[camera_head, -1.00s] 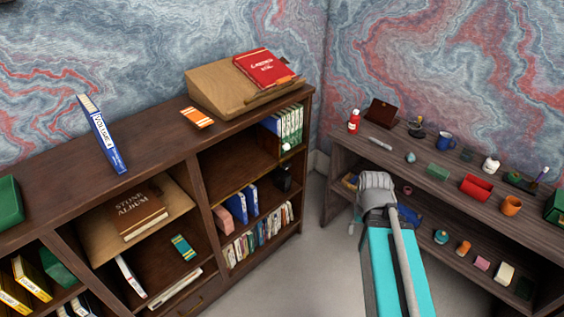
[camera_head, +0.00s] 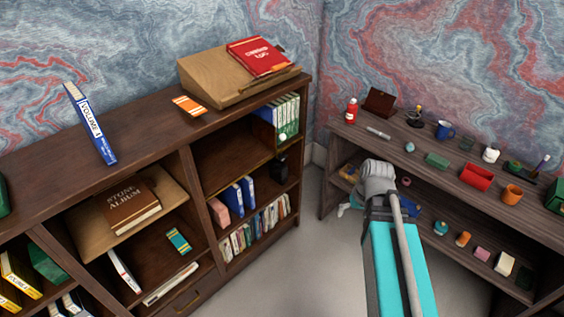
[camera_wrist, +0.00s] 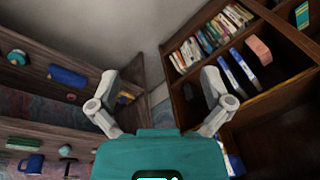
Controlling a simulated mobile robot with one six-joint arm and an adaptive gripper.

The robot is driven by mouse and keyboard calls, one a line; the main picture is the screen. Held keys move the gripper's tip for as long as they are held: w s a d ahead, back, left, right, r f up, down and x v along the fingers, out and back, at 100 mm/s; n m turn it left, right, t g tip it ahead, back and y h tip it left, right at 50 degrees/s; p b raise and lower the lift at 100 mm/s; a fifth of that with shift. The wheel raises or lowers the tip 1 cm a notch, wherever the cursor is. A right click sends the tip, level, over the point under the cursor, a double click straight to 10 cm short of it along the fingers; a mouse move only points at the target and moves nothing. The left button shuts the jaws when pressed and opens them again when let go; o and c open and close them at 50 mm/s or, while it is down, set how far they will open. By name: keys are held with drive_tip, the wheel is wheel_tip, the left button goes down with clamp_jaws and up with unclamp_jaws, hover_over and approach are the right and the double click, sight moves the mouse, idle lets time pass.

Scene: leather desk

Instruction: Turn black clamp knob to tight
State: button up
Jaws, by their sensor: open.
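I cannot pick out a clamp knob for certain in either view. A small black object (camera_head: 278,168) stands in the middle right compartment of the brown bookcase (camera_head: 150,122); it is too small to tell what it is. My gripper (camera_wrist: 160,88) is open and empty in the wrist view, its two grey fingers spread wide. Beyond them show the bookcase and the darker shelf unit. In the head view my arm reaches toward the gap between these two, and the gripper is mostly hidden behind my wrist.
The bookcase holds a wooden slope (camera_head: 215,82) with a red book (camera_head: 257,57), a blue volume (camera_head: 90,122) and a brown album (camera_head: 131,204). The right shelf unit (camera_head: 400,138) carries a red tray (camera_head: 477,177), a blue mug (camera_head: 445,130) and an orange cup (camera_head: 512,194). Grey floor (camera_head: 300,262) lies between.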

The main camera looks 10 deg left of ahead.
drive_tip(key=w+a+f+n+t+y+b, duration=0.2)
drive_tip(key=w+a+f+n+y+b, duration=0.2)
drive_tip(key=w+a+f+b, duration=0.4)
drive_tip(key=n+t+y+b, duration=0.5)
drive_tip(key=t+y+b, duration=0.35)
drive_tip(key=b, duration=1.35)
approach(285, 157)
drive_tip(key=v, duration=0.3)
drive_tip(key=shift+d, duration=0.1)
drive_tip(key=x, duration=1.4)
drive_tip(key=shift+s, duration=0.1)
drive_tip(key=shift+c, duration=0.3)
drive_tip(key=c, duration=1.1)
